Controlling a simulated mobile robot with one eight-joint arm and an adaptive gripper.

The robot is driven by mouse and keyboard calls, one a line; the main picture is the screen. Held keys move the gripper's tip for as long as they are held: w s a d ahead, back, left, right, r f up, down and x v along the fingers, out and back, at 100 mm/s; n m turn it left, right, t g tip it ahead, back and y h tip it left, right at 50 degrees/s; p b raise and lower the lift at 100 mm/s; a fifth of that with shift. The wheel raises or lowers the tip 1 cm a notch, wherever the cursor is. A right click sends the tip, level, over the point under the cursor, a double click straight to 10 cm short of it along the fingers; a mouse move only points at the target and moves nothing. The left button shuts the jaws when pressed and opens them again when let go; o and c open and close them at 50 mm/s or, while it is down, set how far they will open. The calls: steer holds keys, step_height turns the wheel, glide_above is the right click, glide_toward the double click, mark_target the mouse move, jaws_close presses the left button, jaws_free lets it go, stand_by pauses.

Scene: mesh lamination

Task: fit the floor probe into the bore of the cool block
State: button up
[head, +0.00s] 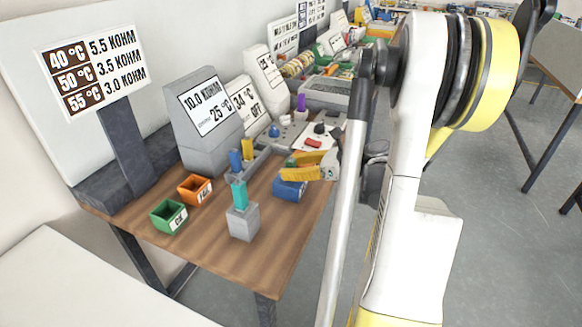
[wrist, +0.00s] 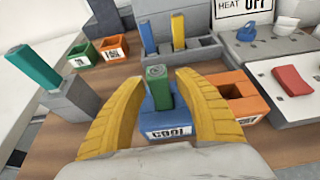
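The cool block (wrist: 160,130) is blue with a COOL label and sits on the table in front of my gripper; it also shows in the head view (head: 289,191). A green probe (wrist: 158,88) stands upright at the top of the cool block, its lower end out of sight in or behind the bore's edge. No marking tells me for certain that it is the floor probe. My gripper (wrist: 160,80) has its yellow fingers on both sides of the green probe, with narrow gaps visible, so it looks open. In the head view the gripper (head: 308,170) is low over the block.
A teal probe (wrist: 36,68) stands in a grey block (wrist: 75,100) at left. A grey rack behind holds a blue probe (wrist: 148,38) and a yellow probe (wrist: 178,30). An orange block (wrist: 245,104) is close at right. Green (head: 168,216) and orange (head: 195,189) bins stand at left.

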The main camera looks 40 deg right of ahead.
steer(key=shift+s+r, duration=0.15)
steer(key=shift+r, duration=0.15)
steer(key=p+v, duration=0.4)
steer(key=v, duration=0.7)
steer(key=shift+s+d+p, duration=0.25)
steer(key=shift+p, duration=0.15)
